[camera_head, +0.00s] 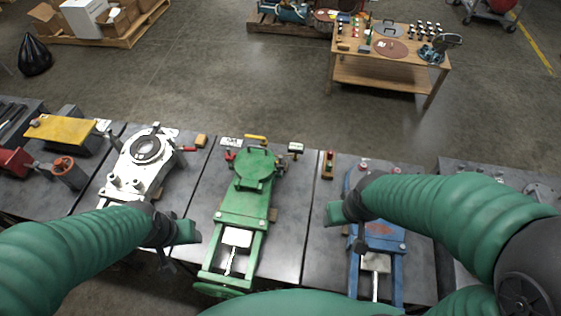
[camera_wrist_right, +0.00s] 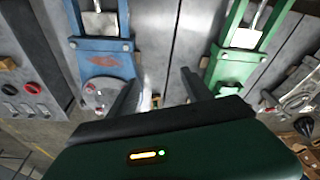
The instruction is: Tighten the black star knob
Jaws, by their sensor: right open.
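I cannot pick out a black star knob with certainty in either view. Small dark fittings (camera_head: 157,126) show on the white machine (camera_head: 152,151), too small to identify. A green machine (camera_head: 246,203) and a blue machine (camera_head: 386,236) stand on the bench; both also show in the right wrist view, the green one (camera_wrist_right: 235,66) at right and the blue one (camera_wrist_right: 104,62) at left. My right gripper (camera_head: 350,222) is over the blue machine's left side; in the right wrist view its fingers (camera_wrist_right: 160,92) are apart and empty. My left gripper (camera_head: 180,238) is between the white and green machines; its jaw opening is unclear.
A yellow-topped block (camera_head: 58,129) and a red vise with a handwheel (camera_head: 63,164) are at left. Beyond the bench is open floor (camera_head: 230,80), with a wooden table of small parts (camera_head: 345,74), a pallet of boxes (camera_head: 125,40) and a black cone-shaped thing (camera_head: 34,57).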

